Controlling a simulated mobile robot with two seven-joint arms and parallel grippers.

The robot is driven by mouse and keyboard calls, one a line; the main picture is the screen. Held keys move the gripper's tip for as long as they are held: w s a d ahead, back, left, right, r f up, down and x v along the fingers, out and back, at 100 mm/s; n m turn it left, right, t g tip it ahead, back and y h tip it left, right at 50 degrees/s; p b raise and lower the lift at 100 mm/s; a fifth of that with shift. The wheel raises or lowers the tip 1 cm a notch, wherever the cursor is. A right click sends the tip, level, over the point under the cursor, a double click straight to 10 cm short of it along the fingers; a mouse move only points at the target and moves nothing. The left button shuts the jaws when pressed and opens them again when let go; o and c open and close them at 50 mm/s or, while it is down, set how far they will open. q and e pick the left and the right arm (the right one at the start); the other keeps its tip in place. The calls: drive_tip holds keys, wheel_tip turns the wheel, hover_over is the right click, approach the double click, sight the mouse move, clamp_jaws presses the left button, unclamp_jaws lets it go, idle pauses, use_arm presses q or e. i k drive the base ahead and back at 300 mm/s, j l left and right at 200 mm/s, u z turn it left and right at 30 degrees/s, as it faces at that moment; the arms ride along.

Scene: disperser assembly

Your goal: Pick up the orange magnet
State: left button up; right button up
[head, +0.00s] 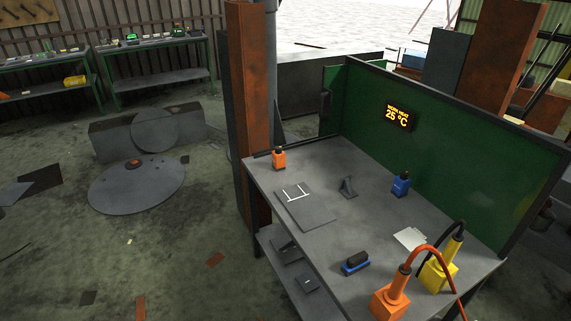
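Two orange things stand on the grey workbench (335,240), and I cannot tell for sure which is the magnet. A small orange block with a dark top (279,159) stands upright at the bench's far left corner. A larger orange block-shaped tool (391,299) with a cylindrical handle and an orange cable stands at the near right edge, partly cut off by the frame's bottom. Nothing holds either one. Neither of my grippers shows in the head view.
A blue block with a dark top (401,184), a grey bracket (348,187), a flat plate (305,210), a blue-based black item (355,262) and a yellow corded tool (438,273) are on the bench. A green panel (440,150) walls its back.

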sight(278, 161)
drive_tip(key=i+j+z, duration=0.2)
drive_tip(key=z, duration=0.3)
drive_tip(key=i+j+z, duration=0.15)
drive_tip(key=j+z, duration=0.15)
drive_tip(key=z, duration=0.15)
drive_tip(key=i+j+z, duration=0.15)
drive_tip(key=j, duration=0.2)
drive_tip(key=j+z, duration=0.1)
drive_tip(key=j, duration=0.2)
drive_tip(key=i+j+z, duration=0.15)
drive_tip(key=j, duration=0.25)
drive_tip(key=j+z, duration=0.1)
drive_tip(key=j, duration=0.4)
drive_tip(key=i+j+z, duration=0.1)
drive_tip(key=j, duration=0.45)
drive_tip(key=i+j, duration=0.1)
drive_tip(key=j, duration=0.6)
drive_tip(key=i+j, duration=0.1)
drive_tip(key=j, duration=0.6)
drive_tip(key=j+z, duration=0.1)
drive_tip(key=j, duration=0.65)
drive_tip(key=i, duration=0.05)
